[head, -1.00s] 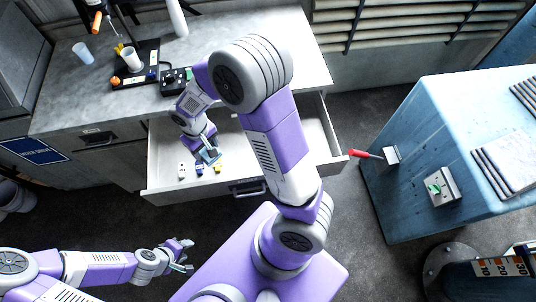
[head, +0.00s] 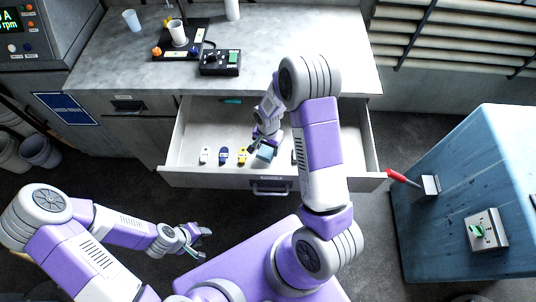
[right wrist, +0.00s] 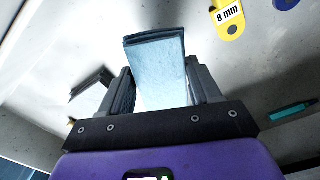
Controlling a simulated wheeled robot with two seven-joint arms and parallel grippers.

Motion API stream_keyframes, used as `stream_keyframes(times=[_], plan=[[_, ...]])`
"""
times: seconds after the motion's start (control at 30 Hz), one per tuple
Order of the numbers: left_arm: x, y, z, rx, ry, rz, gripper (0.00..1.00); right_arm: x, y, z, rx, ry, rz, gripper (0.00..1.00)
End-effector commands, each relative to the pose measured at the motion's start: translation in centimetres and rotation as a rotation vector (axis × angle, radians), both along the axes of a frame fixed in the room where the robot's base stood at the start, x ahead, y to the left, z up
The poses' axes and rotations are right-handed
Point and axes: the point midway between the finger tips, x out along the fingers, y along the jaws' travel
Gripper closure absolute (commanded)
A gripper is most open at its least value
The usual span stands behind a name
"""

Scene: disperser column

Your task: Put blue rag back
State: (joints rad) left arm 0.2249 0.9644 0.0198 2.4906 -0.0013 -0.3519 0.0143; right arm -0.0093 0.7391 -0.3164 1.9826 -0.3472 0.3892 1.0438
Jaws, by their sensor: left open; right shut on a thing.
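The blue rag (head: 265,153) is a folded light-blue cloth inside the open drawer (head: 193,128), right of the yellow tag. In the right wrist view the rag (right wrist: 157,62) stands out between the two dark fingers. My right gripper (head: 264,143) reaches down into the drawer and is shut on the rag. I cannot tell whether the rag touches the drawer floor. My left gripper (head: 204,238) is open and empty, in front of the drawer and apart from it.
White (head: 204,155), blue (head: 223,155) and yellow (head: 241,155) tags lie along the drawer front. A teal pen-like item (head: 232,101) lies at the back. A black control box (head: 219,62) stands on the counter. A blue cabinet (head: 440,240) with a red-handled tool (head: 402,178) stands right.

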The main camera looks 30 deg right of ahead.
Motion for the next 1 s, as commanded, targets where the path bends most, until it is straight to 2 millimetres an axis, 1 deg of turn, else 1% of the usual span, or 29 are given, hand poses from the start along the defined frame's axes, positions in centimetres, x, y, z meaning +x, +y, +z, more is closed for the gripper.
stream_keyframes(times=[0.03, 0.17, 0.33, 0.4, 0.63, 0.77, 0.8, 0.97, 1.0], plan=[[0.0, 0.0, -0.1, 0.0, 0.0, 0.0, 0.57, 0.0, 0.0, -0.6, -0.001, 0.001, 0.0, 0.76], [0.0, 0.0, -0.3, 0.0, 0.0, 0.0, 0.57, 0.0, 0.0, -1.4, 0.0, 0.0, 0.0, 0.76], [0.0, 0.0, -0.8, 0.0, 0.0, 0.0, 0.57, -0.1, 0.0, -3.8, 0.0, 0.002, 0.002, 0.76], [0.0, 0.0, -0.9, 0.0, 0.0, 0.0, 0.57, 0.0, 0.0, -4.5, -0.001, 0.001, 0.001, 0.76], [0.0, 0.0, -0.8, 0.0, 0.0, 0.0, 0.57, 0.0, 0.0, -4.5, 0.0, -0.001, 0.002, 0.76], [0.0, 0.0, -1.3, 0.0, 0.0, 0.0, 0.57, 0.0, 0.0, -4.9, 0.0, -0.001, 0.002, 0.76], [0.0, 0.0, -1.3, 0.0, 0.0, 0.0, 0.57, 0.0, 0.0, -5.0, 0.0, -0.001, 0.002, 0.36], [0.0, 0.0, -1.2, 0.0, 0.0, 0.0, 0.57, 0.0, 0.0, -4.9, 0.0, 0.0, 0.003, 0.12], [0.0, 0.0, -1.2, 0.0, 0.0, 0.0, 0.57, 0.0, 0.0, -4.9, 0.0, 0.0, 0.003, 0.12]])
